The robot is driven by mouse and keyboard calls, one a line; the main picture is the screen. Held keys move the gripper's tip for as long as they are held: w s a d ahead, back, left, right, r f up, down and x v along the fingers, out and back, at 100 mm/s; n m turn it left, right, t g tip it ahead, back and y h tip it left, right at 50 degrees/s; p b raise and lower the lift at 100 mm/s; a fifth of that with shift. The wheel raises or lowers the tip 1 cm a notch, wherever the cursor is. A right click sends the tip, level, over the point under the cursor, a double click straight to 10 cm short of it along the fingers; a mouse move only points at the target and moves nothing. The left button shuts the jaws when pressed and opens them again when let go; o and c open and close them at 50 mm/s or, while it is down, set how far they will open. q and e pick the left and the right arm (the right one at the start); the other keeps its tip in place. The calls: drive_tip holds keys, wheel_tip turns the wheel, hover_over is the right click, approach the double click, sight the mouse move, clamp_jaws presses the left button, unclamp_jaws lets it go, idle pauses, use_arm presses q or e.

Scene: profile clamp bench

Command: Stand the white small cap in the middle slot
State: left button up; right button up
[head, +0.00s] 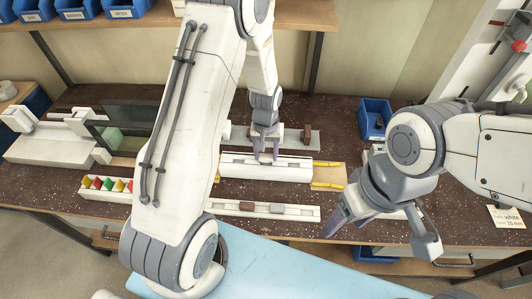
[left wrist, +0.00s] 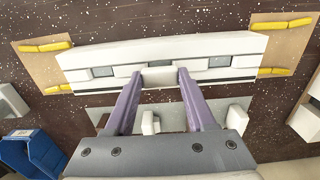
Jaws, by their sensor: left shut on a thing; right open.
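A white small cap (left wrist: 158,77) is between the fingertips of my left gripper (left wrist: 157,73); that gripper also shows in the head view (head: 266,157). My left gripper is shut on the cap, at the middle of the long white slotted block (left wrist: 195,47). The block also shows in the head view (head: 290,172). Grey slot openings show to either side of the cap. The cap overlaps the block's middle in the left wrist view; I cannot tell how deep it sits. The fingers hide it in the head view. My right gripper (head: 382,226) is open and empty at the right front.
A front tray (head: 305,213) holds a brown piece (head: 247,206) and a grey piece (head: 277,209). Behind the block is a grey plate (left wrist: 172,118) with small pieces. Blue bin (head: 375,118) stands at back right. A card (head: 506,218) reads white, 15 mm.

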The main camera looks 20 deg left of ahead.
use_arm(q)
drive_tip(key=shift+f, duration=0.15)
drive_tip(key=shift+f+b, duration=0.45)
drive_tip(key=shift+f, duration=0.05)
drive_tip(key=o, duration=1.4)
drive_tip(key=shift+c, duration=0.2)
drive_tip(key=shift+r, duration=0.15)
drive_tip(key=shift+r+p, duration=3.35)
drive_tip(key=shift+r, duration=0.6)
